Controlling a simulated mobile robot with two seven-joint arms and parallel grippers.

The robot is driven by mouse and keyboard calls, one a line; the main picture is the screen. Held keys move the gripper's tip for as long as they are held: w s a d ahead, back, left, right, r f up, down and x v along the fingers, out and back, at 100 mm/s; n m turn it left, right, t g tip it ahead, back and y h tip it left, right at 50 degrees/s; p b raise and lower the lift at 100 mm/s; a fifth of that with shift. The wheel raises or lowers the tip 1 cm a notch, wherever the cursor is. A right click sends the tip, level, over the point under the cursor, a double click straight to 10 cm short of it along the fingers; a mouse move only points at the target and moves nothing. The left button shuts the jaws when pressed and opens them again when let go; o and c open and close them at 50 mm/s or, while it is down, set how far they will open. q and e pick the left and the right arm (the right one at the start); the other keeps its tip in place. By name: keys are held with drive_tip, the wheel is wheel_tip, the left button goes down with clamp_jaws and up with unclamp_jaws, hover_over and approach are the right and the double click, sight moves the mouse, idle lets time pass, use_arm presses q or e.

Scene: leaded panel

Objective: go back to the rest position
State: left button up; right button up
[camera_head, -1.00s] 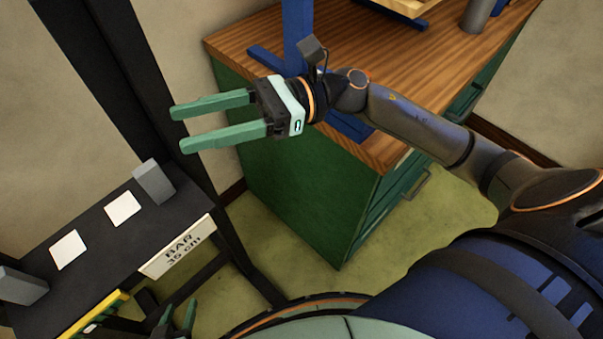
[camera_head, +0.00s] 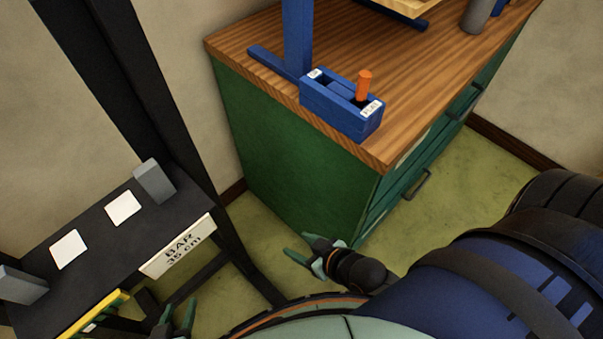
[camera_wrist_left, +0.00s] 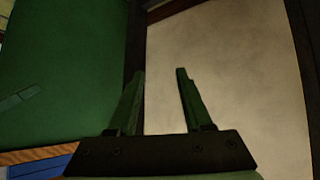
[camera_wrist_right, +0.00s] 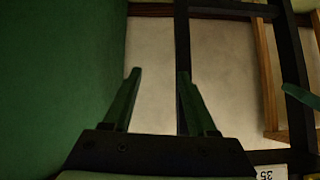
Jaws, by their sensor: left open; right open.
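My right gripper (camera_head: 299,247) is low in the head view, in front of the green cabinet's lower corner. It is open and empty, and its two fingers also show apart in the right wrist view (camera_wrist_right: 159,76). My left gripper (camera_head: 180,308) is at the bottom left of the head view, beside the black stand and partly cut off by the frame edge. It is open, with nothing between its fingers in the left wrist view (camera_wrist_left: 160,75).
The green cabinet (camera_head: 290,170) has a wooden top (camera_head: 350,60) carrying a blue holder (camera_head: 335,105) with an orange peg (camera_head: 364,84). A black stand (camera_head: 95,240) with a "BAR 35 cm" label (camera_head: 178,246) is at left. Green floor (camera_head: 455,190) shows between.

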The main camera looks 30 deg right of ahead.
drive_tip(key=shift+s+f, duration=0.15)
use_arm(q)
drive_tip(key=shift+r, duration=0.1)
use_arm(e)
wheel_tip(320, 180, up, 7)
drive_tip(key=s+d+p, duration=0.1)
drive_tip(key=d+p, duration=0.1)
drive_tip(key=p, duration=0.7)
drive_tip(key=shift+r+m+h, duration=0.2)
drive_tip(key=shift+m+h, duration=0.1)
drive_tip(key=shift+h, duration=0.1)
drive_tip(key=shift+s+d, duration=0.1)
drive_tip(key=shift+c, duration=0.6)
use_arm(q)
wheel_tip(320, 180, up, 7)
drive_tip(key=s+a, duration=0.1)
drive_tip(key=a, duration=0.1)
drive_tip(key=shift+y, duration=0.3)
use_arm(e)
drive_tip(key=shift+d, duration=0.1)
